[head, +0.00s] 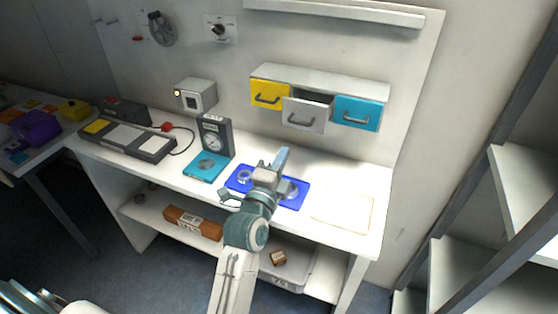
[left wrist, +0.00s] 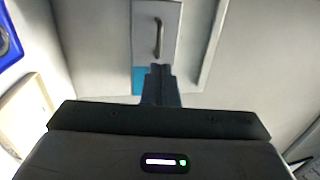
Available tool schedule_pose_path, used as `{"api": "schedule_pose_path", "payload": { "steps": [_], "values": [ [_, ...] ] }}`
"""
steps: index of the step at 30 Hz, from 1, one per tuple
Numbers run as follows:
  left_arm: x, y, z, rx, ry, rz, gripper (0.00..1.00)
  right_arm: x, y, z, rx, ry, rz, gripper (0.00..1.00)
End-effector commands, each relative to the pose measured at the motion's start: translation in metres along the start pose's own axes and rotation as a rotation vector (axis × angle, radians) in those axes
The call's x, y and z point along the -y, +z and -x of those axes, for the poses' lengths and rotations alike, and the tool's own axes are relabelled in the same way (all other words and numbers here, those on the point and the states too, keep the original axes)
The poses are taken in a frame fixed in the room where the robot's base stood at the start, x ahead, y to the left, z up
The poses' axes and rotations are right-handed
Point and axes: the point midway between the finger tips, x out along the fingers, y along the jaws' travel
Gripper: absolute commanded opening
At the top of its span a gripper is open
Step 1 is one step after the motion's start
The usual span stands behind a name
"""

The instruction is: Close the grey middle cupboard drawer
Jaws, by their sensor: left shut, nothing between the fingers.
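The grey middle drawer (head: 304,114) sticks out of the wall cupboard (head: 330,82), between the yellow drawer (head: 268,93) and the blue drawer (head: 357,113); its open top shows a dark gap. My left gripper (head: 283,156) is shut and empty, below and in front of the grey drawer, apart from it in the head view. In the left wrist view its closed fingers (left wrist: 160,72) point toward a grey drawer front (left wrist: 146,22) with a dark handle (left wrist: 159,38). A bit of blue (left wrist: 138,80) shows beside the fingers. My right gripper is not in view.
Under my left arm is a blue mat (head: 297,202) with round fittings on the white bench. A dial gauge (head: 214,140) with a teal base stands left of it, and a pale sheet (head: 343,212) lies right. Shelving (head: 520,172) stands at far right.

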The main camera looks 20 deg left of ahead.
Motion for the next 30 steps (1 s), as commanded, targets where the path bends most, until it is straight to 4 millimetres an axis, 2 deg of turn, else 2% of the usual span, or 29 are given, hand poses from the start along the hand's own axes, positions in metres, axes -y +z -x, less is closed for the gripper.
{"api": "schedule_pose_path", "payload": {
  "steps": [1,6,12,18,30],
  "values": [
    [0.003,0.0,-0.013,-0.001,-0.002,-0.003,0.0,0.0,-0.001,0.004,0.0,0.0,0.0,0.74],
    [0.001,0.0,-0.048,-0.001,-0.001,-0.002,0.0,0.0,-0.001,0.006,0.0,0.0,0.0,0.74],
    [-0.001,0.0,-0.076,-0.001,0.0,0.0,0.0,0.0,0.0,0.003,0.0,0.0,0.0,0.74],
    [-0.001,0.0,-0.088,0.0,0.002,0.0,0.0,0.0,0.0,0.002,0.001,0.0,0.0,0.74],
    [-0.002,0.0,-0.092,0.0,0.002,0.0,0.0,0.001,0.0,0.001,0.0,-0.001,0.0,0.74]
  ]
}}
